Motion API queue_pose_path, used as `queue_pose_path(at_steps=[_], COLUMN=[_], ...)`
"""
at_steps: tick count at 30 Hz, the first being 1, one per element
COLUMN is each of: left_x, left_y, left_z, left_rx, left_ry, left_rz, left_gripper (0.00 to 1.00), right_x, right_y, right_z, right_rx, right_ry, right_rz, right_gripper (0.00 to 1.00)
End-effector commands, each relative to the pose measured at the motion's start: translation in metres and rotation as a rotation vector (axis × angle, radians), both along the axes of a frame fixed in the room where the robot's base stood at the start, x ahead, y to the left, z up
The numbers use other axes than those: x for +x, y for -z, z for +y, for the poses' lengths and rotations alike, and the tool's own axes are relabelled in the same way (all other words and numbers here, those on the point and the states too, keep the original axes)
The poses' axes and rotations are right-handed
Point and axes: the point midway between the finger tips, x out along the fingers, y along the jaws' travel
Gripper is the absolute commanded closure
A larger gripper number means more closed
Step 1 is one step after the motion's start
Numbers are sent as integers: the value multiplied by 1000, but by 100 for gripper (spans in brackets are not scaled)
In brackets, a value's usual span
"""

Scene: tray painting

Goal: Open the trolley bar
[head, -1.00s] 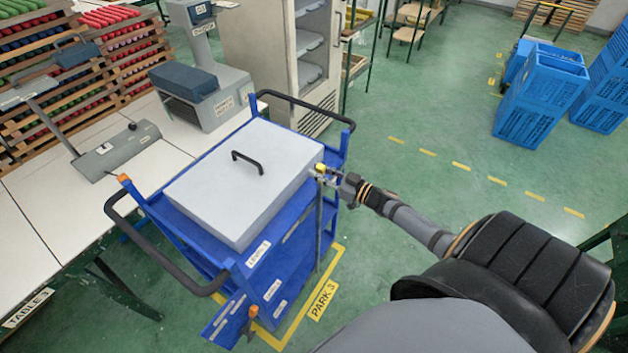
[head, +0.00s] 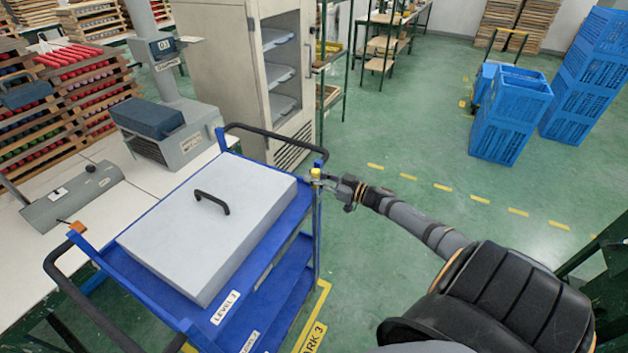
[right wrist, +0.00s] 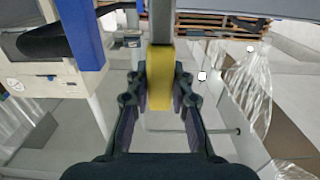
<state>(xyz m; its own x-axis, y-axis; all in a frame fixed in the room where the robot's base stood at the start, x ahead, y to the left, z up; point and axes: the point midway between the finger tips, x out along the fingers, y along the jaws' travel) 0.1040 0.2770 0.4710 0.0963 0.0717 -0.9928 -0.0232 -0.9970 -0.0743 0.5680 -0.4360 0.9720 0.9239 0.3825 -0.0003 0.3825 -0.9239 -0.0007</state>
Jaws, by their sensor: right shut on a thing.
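The blue trolley (head: 285,245) stands at the lower middle of the head view, with a grey lidded box on its top level. The trolley bar's yellow handle (head: 315,175) is beside the trolley's far right corner post. My right gripper (head: 328,181) is shut on this handle. In the right wrist view, the yellow handle (right wrist: 160,78) sits between the fingers of the right gripper (right wrist: 160,90), and a grey bar (right wrist: 160,25) runs up from it. Most of the bar is hidden in the head view. My left gripper is not in view.
The grey box (head: 205,225) has a black handle on its lid. A white table (head: 40,265) with devices adjoins the trolley's left. A tall cabinet (head: 215,65) stands behind. Blue crates (head: 508,115) stand at the far right. Green floor (head: 400,280) is open right of the trolley.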

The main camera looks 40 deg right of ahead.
Motion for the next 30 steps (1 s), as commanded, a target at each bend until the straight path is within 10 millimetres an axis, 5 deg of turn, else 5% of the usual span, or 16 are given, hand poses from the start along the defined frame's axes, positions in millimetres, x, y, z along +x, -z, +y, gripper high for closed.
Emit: queue_pose_path(at_steps=[2, 3, 8, 19, 30], left_x=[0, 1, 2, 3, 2], left_y=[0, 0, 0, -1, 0], left_z=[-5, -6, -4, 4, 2], left_rx=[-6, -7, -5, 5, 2], left_ry=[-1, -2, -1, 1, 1], left_rz=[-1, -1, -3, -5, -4], left_gripper=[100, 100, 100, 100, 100], right_x=[0, 0, 0, -5, -73], right_y=[0, 0, 0, 1, 3], right_z=[0, 0, 0, -2, -29], right_rx=[0, 0, 0, -3, -7], right_ry=[0, 0, 0, 0, -4], right_rz=[1, 1, 1, 2, 11], right_gripper=[100, 76, 55, 55, 55])
